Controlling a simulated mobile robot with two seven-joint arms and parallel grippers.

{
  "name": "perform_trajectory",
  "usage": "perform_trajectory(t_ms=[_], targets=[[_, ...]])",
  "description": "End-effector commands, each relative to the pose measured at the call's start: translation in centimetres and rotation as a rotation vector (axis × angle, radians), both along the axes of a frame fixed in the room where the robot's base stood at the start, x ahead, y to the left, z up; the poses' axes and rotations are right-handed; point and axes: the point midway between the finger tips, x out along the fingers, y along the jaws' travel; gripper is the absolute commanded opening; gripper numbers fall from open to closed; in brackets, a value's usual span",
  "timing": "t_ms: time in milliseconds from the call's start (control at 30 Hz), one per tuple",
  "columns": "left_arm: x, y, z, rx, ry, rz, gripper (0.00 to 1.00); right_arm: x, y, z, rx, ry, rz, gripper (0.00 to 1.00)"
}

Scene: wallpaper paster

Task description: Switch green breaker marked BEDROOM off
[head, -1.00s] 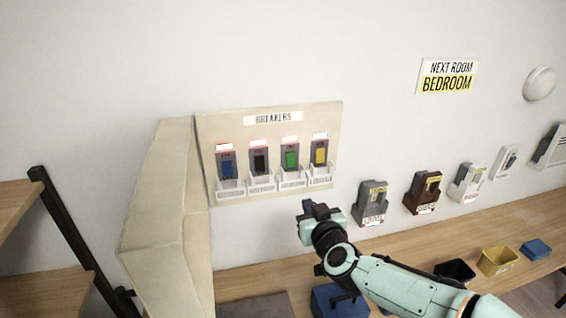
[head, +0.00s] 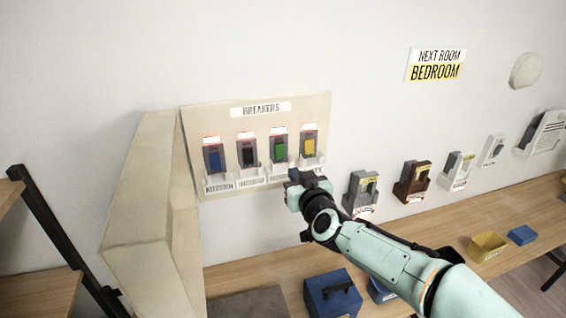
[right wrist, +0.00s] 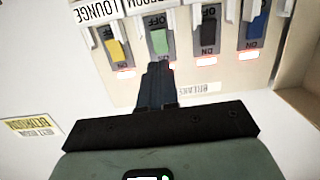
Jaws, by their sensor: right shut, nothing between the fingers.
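The green breaker (head: 279,148) is third from the left on the beige breaker panel (head: 240,110), and its switch (right wrist: 160,41) also shows in the right wrist view, upside down. The label below it ends in "ROOM"; its first letters are cut off. OFF is marked at the switch's lower end and ON at its upper end, partly hidden. I cannot tell its position. My right gripper (head: 294,175) is shut and empty, just below and right of the green breaker. Its fingertips (right wrist: 157,68) overlap the green breaker's ON end in the wrist view; contact is unclear.
Blue (head: 214,159), black (head: 247,154) and yellow (head: 309,147) breakers flank the green one, with red-lit lamps above the breakers. An open panel door (head: 140,200) stands at left. Several switch boxes hang to the right, above a wooden bench (head: 440,233) with blue and yellow boxes.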

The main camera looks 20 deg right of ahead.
Motion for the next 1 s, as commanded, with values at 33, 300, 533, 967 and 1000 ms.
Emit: perform_trajectory(t_ms=[33,300,533,967,1000], targets=[[-1.3,0.0,-1.2,0.0,0.015,0.0,0.43,0.5,-0.2,-1.0,-0.006,0.007,-0.006,0.0],[-2.9,0.0,-3.0,0.0,0.033,0.0,0.43,3.9,-0.1,-1.5,-0.003,0.008,-0.005,0.0],[-3.2,0.0,-3.3,0.0,0.036,0.001,0.43,6.9,0.0,-1.7,-0.001,0.008,-0.004,0.0],[-2.5,0.0,-2.5,0.0,0.028,0.0,0.43,10.6,0.3,-1.9,0.001,0.005,0.0,0.0],[-2.5,0.0,-2.5,0.0,0.028,0.0,0.43,10.6,0.3,-1.9,0.002,0.005,0.0,0.0]])
